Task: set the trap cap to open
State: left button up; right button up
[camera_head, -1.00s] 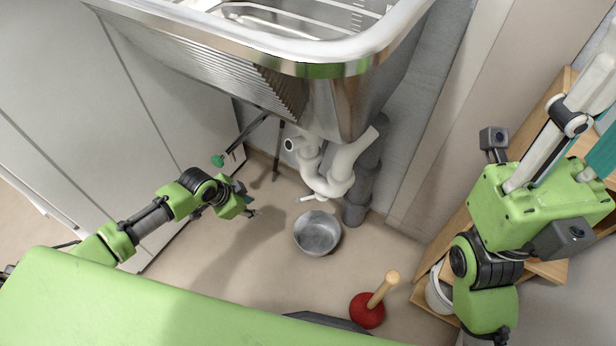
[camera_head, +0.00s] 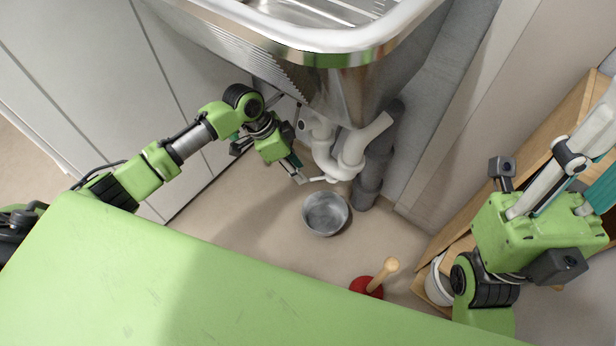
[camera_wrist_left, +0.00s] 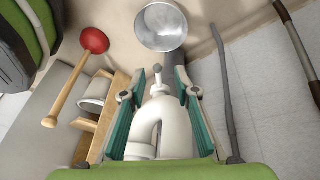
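The white trap (camera_head: 335,160) hangs under the steel basin. Its cap (camera_head: 318,179) is at the low part of the bend, with a small white lever sticking out to the left. In the left wrist view the trap (camera_wrist_left: 160,125) shows between the fingers, with the small grey-tipped lever (camera_wrist_left: 156,72) pointing away from me. My left gripper (camera_head: 298,172) is open and empty, just left of the lever; its fingers (camera_wrist_left: 160,100) stand apart on both sides of it. Whether they touch it I cannot tell. My right gripper (camera_head: 592,150) is open at the right edge, its tips cut off.
A metal bowl (camera_head: 326,214) stands on the floor below the trap. A red plunger (camera_head: 368,287) with a wooden handle and a wooden shelf (camera_head: 560,150) are to the right. The basin (camera_head: 345,85) overhangs the trap. A grey pipe (camera_head: 372,170) runs behind it.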

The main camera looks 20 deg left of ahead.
aim_at(323, 178)
pick_arm(q)
jog(key=shift+w+d+f, duration=0.1)
jog(key=shift+w+d, duration=0.05)
jog(key=shift+d, duration=0.35)
jog(key=shift+w+d+f, duration=0.1)
jog(key=shift+w+d, duration=0.05)
jog(key=shift+d, duration=0.3)
jog(key=shift+b+x, duration=0.75)
jog(key=shift+x, duration=0.5)
jog(key=shift+s, duration=0.1)
grip_shut()
